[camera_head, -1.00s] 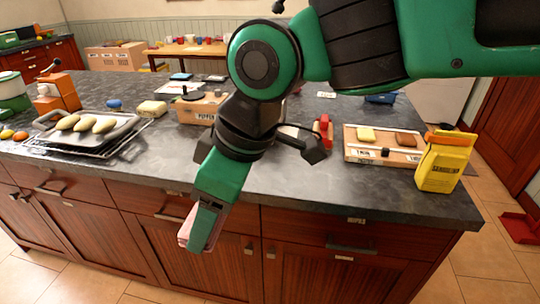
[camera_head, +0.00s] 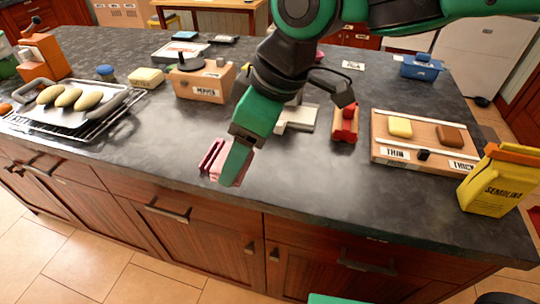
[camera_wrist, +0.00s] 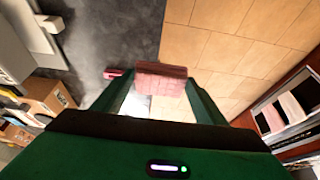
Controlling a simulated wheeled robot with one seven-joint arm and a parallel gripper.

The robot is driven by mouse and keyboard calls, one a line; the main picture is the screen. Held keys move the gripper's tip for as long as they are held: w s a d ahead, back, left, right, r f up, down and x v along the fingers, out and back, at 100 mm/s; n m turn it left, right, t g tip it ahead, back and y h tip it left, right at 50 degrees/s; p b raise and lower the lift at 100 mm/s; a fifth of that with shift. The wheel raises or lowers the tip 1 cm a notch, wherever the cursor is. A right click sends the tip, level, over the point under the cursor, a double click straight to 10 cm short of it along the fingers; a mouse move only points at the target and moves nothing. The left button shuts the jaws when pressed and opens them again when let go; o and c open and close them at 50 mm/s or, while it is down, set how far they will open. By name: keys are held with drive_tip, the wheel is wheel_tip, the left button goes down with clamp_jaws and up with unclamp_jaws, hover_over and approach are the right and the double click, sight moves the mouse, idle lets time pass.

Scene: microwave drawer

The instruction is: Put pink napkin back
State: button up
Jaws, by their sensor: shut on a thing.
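My gripper (camera_head: 230,170) is shut on the pink napkin (camera_head: 242,167), a folded block that shows partly behind the green finger near the counter's front edge. In the wrist view, the napkin (camera_wrist: 160,78) sits between the two green fingertips, with floor tiles beyond it. A darker pink piece (camera_head: 211,154) shows just left of the finger in the head view. A small dark pink thing (camera_wrist: 112,74) lies over the counter in the wrist view; I cannot tell whether these are the same.
The counter holds a tray of loaves (camera_head: 68,98), a wooden box (camera_head: 203,82), a red item (camera_head: 345,124), a wooden board (camera_head: 425,138) and a yellow semolina bag (camera_head: 494,182). An open drawer with pale and dark items (camera_wrist: 285,112) shows at right in the wrist view.

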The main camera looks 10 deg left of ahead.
drive_tip(key=w+d+f, duration=0.1)
drive_tip(key=w+f, duration=0.1)
drive_tip(key=w, duration=0.1)
drive_tip(key=w+d+f, duration=0.1)
drive_tip(key=w, duration=0.2)
drive_tip(key=w+d+f, duration=0.1)
drive_tip(key=w+f, duration=0.1)
drive_tip(key=w, duration=0.1)
drive_tip(key=shift+f, duration=2.4)
drive_tip(key=shift+f, duration=0.1)
drive_tip(key=o, duration=1.2)
drive_tip(key=v, duration=1.2)
